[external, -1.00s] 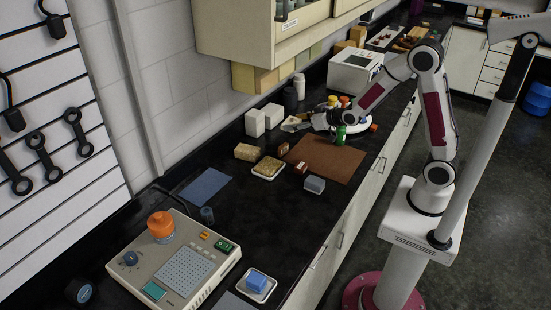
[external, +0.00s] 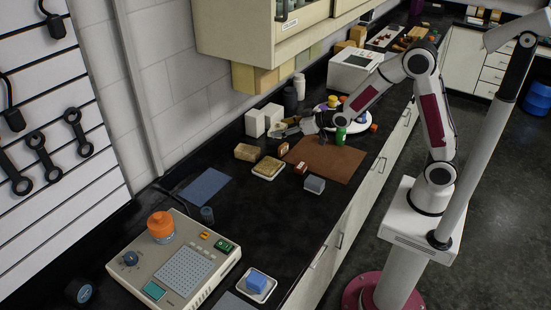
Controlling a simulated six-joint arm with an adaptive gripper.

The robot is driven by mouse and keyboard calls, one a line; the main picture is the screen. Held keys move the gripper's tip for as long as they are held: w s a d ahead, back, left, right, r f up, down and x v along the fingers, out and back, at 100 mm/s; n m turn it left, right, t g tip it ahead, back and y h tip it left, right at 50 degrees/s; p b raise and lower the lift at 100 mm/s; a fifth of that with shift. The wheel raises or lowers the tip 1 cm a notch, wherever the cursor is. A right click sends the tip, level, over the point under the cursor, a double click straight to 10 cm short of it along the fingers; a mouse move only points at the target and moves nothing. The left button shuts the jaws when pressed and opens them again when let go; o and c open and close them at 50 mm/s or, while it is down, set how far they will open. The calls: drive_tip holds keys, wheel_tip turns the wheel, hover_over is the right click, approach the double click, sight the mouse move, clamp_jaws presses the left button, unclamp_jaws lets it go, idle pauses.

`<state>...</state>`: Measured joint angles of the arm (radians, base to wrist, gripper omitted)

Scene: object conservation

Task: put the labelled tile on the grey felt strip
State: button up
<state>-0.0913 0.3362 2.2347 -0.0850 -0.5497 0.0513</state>
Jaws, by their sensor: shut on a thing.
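My gripper (external: 283,130) is over the counter beside two white blocks, left of the brown mat. It is shut on a small pale piece at its fingertips, mostly hidden by the fingers. This may be the labelled tile; no label can be read at this size. A flat grey piece (external: 232,302), which looks like the grey felt strip, lies at the bottom edge and is partly cut off. My gripper is far from it, toward the back of the counter.
White blocks (external: 255,123) stand by the wall. A tan block (external: 247,152), a sponge on a dish (external: 268,168), a grey box (external: 314,185) and a brown mat (external: 340,160) lie nearby. A blue cloth (external: 206,187) and a beige device (external: 180,268) are nearer.

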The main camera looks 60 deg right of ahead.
drive_tip(key=a+n+y, duration=0.1)
drive_tip(key=a, duration=0.5)
drive_tip(key=w+a+n+g+y, duration=0.1)
drive_tip(key=a+y, duration=0.1)
drive_tip(key=a, duration=0.4)
drive_tip(key=a+n+y, duration=0.1)
drive_tip(key=a+n, duration=0.1)
drive_tip(key=a, duration=0.4)
drive_tip(key=shift+w+a+r, duration=0.1)
drive_tip(key=shift+w+a, duration=0.15)
drive_tip(key=shift+a, duration=0.1)
drive_tip(key=n+g+y, duration=0.6)
drive_tip(key=n, duration=0.2)
hover_over(237, 306)
drive_tip(key=w+d, duration=1.3)
drive_tip(key=shift+s+a+f, duration=0.1)
drive_tip(key=shift+f, duration=0.5)
drive_tip(key=shift+s+a+f, duration=0.1)
drive_tip(key=shift+f, duration=0.45)
drive_tip(key=s+a+n+g, duration=0.1)
drive_tip(key=s+a, duration=0.3)
drive_tip(key=s+a+f+n+g, duration=0.1)
drive_tip(key=s+a, duration=0.4)
drive_tip(key=s+a+f+n+g+y, duration=0.1)
drive_tip(key=s+a+g, duration=0.1)
drive_tip(key=s+a, duration=0.2)
drive_tip(key=shift+s+a+f, duration=0.2)
drive_tip(key=shift+s+a, duration=0.1)
drive_tip(key=shift+s, duration=0.05)
drive_tip(key=shift+f, duration=0.15)
